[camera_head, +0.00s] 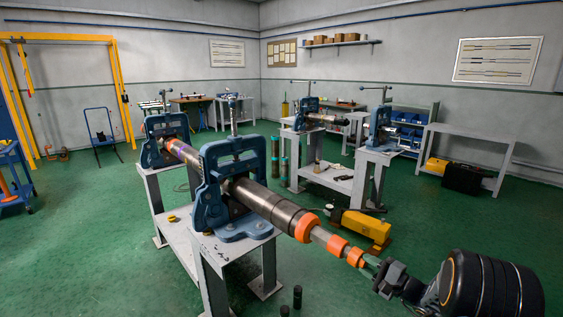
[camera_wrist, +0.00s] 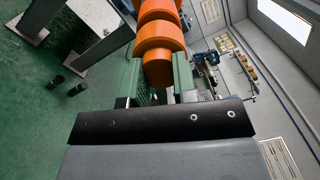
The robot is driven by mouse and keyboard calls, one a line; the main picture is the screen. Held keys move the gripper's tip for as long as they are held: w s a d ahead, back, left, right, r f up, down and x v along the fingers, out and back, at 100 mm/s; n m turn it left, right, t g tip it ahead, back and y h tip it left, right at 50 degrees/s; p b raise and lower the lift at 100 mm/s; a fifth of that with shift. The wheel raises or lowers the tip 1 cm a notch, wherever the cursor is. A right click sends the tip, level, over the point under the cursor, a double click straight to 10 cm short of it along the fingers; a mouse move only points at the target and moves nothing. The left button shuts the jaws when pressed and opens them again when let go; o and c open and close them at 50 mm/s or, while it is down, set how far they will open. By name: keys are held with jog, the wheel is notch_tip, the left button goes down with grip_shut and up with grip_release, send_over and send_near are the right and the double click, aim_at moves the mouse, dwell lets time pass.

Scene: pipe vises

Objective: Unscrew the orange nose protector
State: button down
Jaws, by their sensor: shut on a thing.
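The orange nose protector (camera_head: 338,246) is at the near right end of a long dark tool (camera_head: 270,207); orange bands show along a paler section there. My gripper (camera_head: 368,264) is at the outermost orange part, in line with the tool. In the wrist view the rounded orange end (camera_wrist: 157,52) sits between the two green fingers of my gripper (camera_wrist: 158,78), which are shut on it. The joint between the protector and the tool is hard to make out from here.
A blue pipe vise (camera_head: 232,185) on a grey stand holds the tool, with another blue vise (camera_head: 165,140) behind. A yellow machine (camera_head: 362,230) stands on the floor behind my gripper. Small dark cylinders (camera_head: 297,296) stand on the green floor below.

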jog(key=shift+n+b, duration=1.2)
jog(key=shift+b, duration=0.6)
jog(key=c, duration=1.4)
grip_release()
grip_shut()
jog(key=shift+s+d+f+b, duration=0.25)
jog(key=shift+s+d+b, duration=0.15)
jog(key=shift+s+d, duration=0.1)
jog(key=shift+s+d, duration=0.3)
jog(key=shift+s, duration=0.15)
jog(key=shift+r+b+v, duration=0.15)
jog(key=shift+b+v, duration=0.1)
jog(key=shift+v, duration=0.65)
jog(key=shift+r+b+v, duration=0.1)
jog(key=shift+b+v, duration=0.1)
jog(key=shift+v, duration=0.65)
